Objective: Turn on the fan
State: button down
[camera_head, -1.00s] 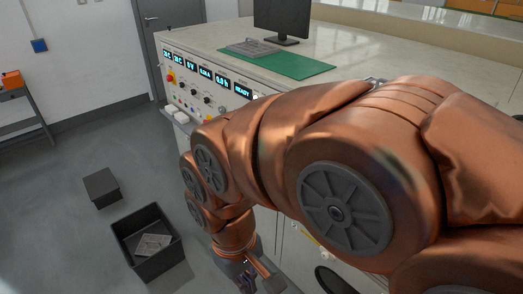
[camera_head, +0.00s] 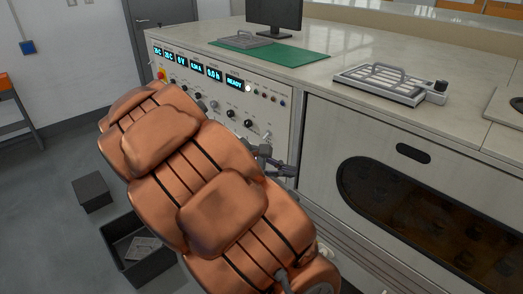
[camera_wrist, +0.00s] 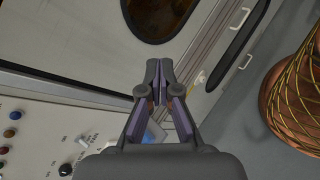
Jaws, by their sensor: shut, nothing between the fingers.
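The control panel (camera_head: 220,105) is on the front of the long bench, with blue-lit displays, one reading READY, and rows of knobs and coloured buttons. I cannot read which control is the fan's. My gripper (camera_head: 270,158) is in front of the panel's lower right end, partly hidden by my arm. In the wrist view my gripper (camera_wrist: 156,66) is shut and empty, with its tips over the cabinet front.
An oven-like door with a dark window (camera_head: 415,215) is right of the panel. A metal tray rack (camera_head: 385,83), a green mat (camera_head: 285,62) and a monitor (camera_head: 274,13) are on the bench top. A dark open bin (camera_head: 150,262) and a grey box (camera_head: 91,190) stand on the floor.

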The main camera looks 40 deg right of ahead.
jog(key=w+d+f+n+h+b, duration=0.35)
jog(key=w+d+n+h, duration=0.2)
jog(key=w, duration=0.65)
jog(key=n+t+h+b, duration=0.2)
jog(key=n+t+h, duration=0.2)
jog(key=n+t, duration=0.3)
send_near(266, 136)
jog(key=f, duration=0.1)
jog(key=a+f, duration=0.1)
jog(key=a+f+n, duration=0.1)
jog(key=shift+w+g, duration=0.3)
jog(key=x, duration=1)
jog(key=shift+p, duration=0.35)
